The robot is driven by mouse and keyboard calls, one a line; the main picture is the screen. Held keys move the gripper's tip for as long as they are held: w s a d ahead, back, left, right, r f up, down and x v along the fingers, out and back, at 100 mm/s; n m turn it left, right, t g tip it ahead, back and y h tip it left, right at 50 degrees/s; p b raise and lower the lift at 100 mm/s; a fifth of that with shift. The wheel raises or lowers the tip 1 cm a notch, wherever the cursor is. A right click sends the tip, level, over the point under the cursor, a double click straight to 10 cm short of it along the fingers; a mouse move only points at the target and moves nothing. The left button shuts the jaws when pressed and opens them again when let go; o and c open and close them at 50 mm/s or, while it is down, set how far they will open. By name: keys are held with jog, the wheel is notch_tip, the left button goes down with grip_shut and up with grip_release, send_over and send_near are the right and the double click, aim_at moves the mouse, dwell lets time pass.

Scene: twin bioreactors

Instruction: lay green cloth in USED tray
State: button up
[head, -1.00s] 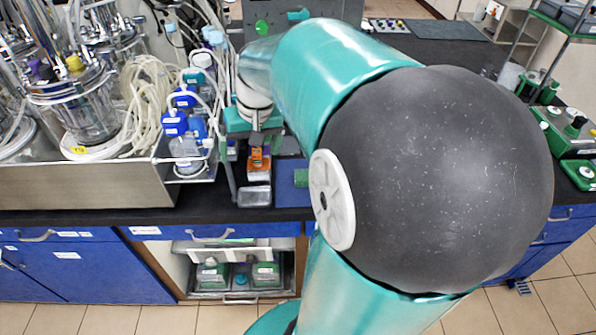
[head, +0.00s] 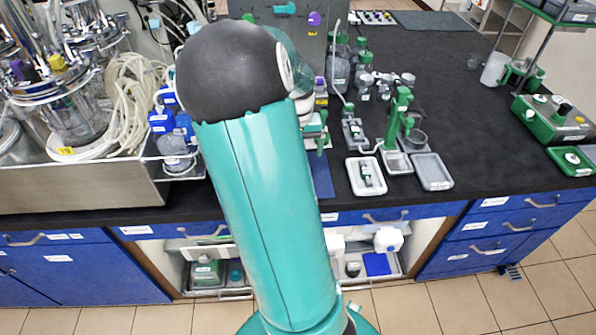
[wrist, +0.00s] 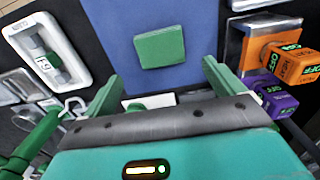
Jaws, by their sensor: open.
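The green cloth (wrist: 162,47) lies as a small flat folded square on a blue mat (wrist: 195,40) in the wrist view. My gripper (wrist: 162,85) is open and empty, with its green fingers on either side below the cloth in the picture, apart from it. In the head view my arm hides the cloth, and only part of the blue mat (head: 322,176) shows. A white tray (head: 353,178) holding a small item and a grey, empty-looking tray (head: 445,184) stand right of the mat. I cannot read which is labelled USED. The white tray's rim also shows in the wrist view (wrist: 76,40).
Orange (wrist: 292,65) and purple (wrist: 277,98) blocks marked OFF sit right of the mat in the wrist view. A green stand (head: 398,115) and bottles rise behind the trays. Bioreactor vessels (head: 75,110) and tubing are at left.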

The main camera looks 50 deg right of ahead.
notch_tip(320, 180, down, 6)
jog(key=shift+a, duration=0.1)
jog(key=c, duration=1.1)
jog(key=shift+w+r, duration=0.1)
jog(key=shift+c, duration=0.2)
jog(key=shift+r, duration=0.55)
jog(key=s+a+r, duration=0.9)
jog(key=a+r, duration=0.1)
jog(key=r, duration=0.1)
jog(key=shift+s+a+r, duration=0.15)
jog(key=shift+a+r, duration=0.1)
jog(key=shift+r, duration=0.1)
